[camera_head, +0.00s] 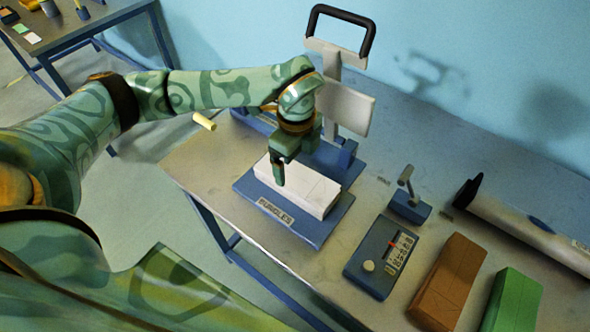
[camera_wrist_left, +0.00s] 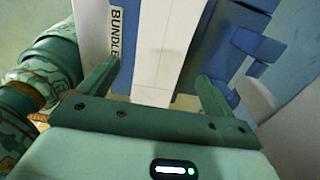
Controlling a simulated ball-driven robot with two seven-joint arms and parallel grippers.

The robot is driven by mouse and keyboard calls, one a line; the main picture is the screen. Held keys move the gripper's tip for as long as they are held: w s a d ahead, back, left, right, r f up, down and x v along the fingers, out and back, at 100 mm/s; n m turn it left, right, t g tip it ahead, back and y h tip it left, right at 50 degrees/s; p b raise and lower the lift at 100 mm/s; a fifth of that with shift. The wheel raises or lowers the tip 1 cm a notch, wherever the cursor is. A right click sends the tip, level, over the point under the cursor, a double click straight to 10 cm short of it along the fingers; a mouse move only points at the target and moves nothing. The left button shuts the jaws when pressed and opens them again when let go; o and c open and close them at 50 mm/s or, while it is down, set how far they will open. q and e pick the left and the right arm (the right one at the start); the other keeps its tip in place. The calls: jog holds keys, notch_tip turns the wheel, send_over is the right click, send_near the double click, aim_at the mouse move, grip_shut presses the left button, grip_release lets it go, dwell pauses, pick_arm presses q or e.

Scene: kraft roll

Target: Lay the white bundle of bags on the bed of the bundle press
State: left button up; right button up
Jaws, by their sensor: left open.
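The white bundle of bags (camera_head: 312,192) lies flat on the blue bed of the bundle press (camera_head: 325,228), behind a label reading BUNDLES. The press's pale plate (camera_head: 345,108) and black handle (camera_head: 342,14) stand raised behind it. My left gripper (camera_head: 279,182) is just over the left end of the bundle. In the left wrist view its two fingers (camera_wrist_left: 157,82) are spread apart, one on each side of the bundle (camera_wrist_left: 168,45), and I see no grip on it. My right gripper is not in view.
A blue device with a dial (camera_head: 368,266), a small blue stand (camera_head: 408,203), a brown block (camera_head: 450,280) and a green block (camera_head: 512,302) are to the right. A long roll (camera_head: 530,232) lies at the far right. A pale yellow cylinder (camera_head: 204,121) is at the left table edge.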

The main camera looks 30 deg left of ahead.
aim_at(295, 178)
pick_arm(q)
notch_tip(295, 178, up, 5)
jog(key=shift+r+p, duration=0.1)
jog(key=shift+p, duration=0.3)
jog(key=shift+a, duration=0.15)
dwell(1.0)
